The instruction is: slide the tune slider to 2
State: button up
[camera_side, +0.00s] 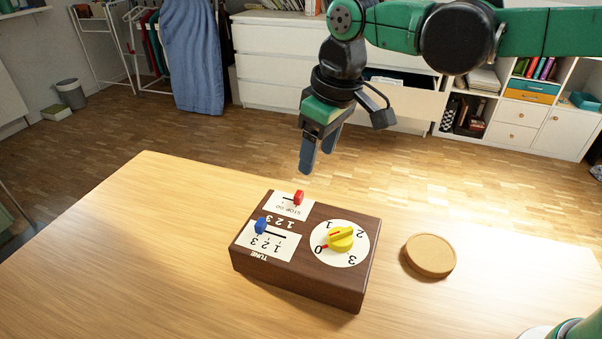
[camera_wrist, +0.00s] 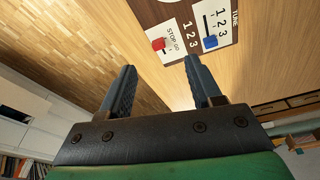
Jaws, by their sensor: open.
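A dark brown control box (camera_side: 310,292) stands on the wooden table. Its blue tune slider knob (camera_side: 261,226) is at the left end of its slot in the side view, on a white plate marked 1, 2, 3. In the wrist view the blue knob (camera_wrist: 210,42) is at the lower end of the slot, seemingly by the 3. My gripper (camera_side: 317,160) is open and empty, fingers pointing down, above and beyond the box's far edge in the side view. In the wrist view my gripper (camera_wrist: 160,66) is apart from the knob, which shows beyond the right finger.
A red stop/go slider (camera_side: 298,198) sits behind the blue one. A yellow dial (camera_side: 341,238) is right of the sliders, its red mark near 0. A round wooden disc (camera_side: 430,255) lies right of the box. The table's left side is clear.

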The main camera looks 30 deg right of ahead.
aim_at(259, 221)
jog(key=a+f+n, duration=0.1)
jog(key=a, duration=0.1)
jog(key=a+f+g, duration=0.1)
jog(key=a, duration=0.2)
jog(key=w+a+f+n+g, duration=0.1)
jog(key=a, duration=0.2)
jog(key=shift+a+f+n+h, duration=0.25)
jog(key=shift+f+n+h, duration=0.05)
jog(key=shift+f, duration=0.1)
jog(key=shift+a+f, duration=0.2)
jog(key=shift+a, duration=0.05)
jog(key=shift+f, duration=2.8)
grip_shut()
